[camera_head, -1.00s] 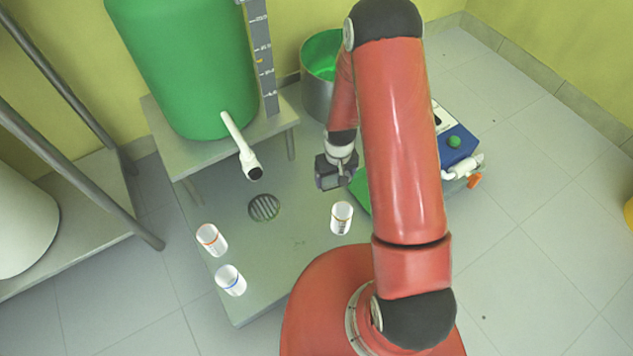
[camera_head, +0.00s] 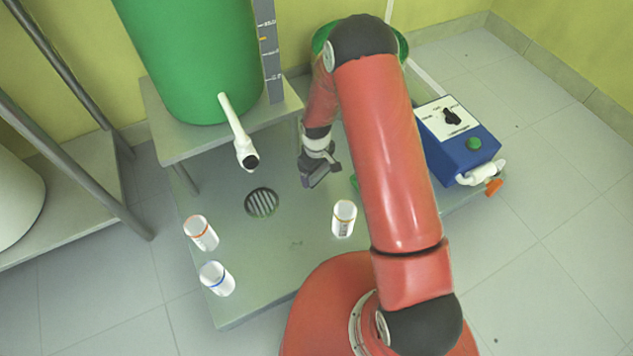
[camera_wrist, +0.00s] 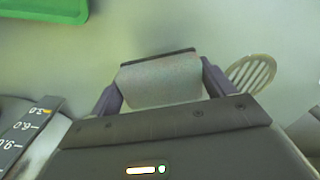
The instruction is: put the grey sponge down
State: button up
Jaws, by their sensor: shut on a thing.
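The grey sponge (camera_wrist: 162,84) is a pale speckled block between the two fingers of my gripper (camera_wrist: 160,76) in the wrist view. My gripper is shut on it, with a finger against each end. In the head view my gripper (camera_head: 322,172) hangs above the grey table, to the right of and behind the round drain grate. The sponge cannot be told apart from the gripper there. The grey table top (camera_head: 292,275) below is clear between the grate and the cups. Height above the table is hard to judge.
The drain grate (camera_head: 262,203) also shows in the wrist view (camera_wrist: 250,74). Several cups stand in front: orange-rimmed (camera_head: 201,233), blue-rimmed (camera_head: 217,279) and a third (camera_head: 344,218). A green tank (camera_head: 195,60) with a white spout (camera_head: 238,132) and a blue control box (camera_head: 460,140) flank the arm.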

aim_at(317, 181)
jog(key=shift+f+b, duration=0.45)
jog(key=shift+f, duration=2.25)
jog(key=shift+f, duration=0.2)
jog(key=o, duration=1)
jog(key=shift+r, duration=0.1)
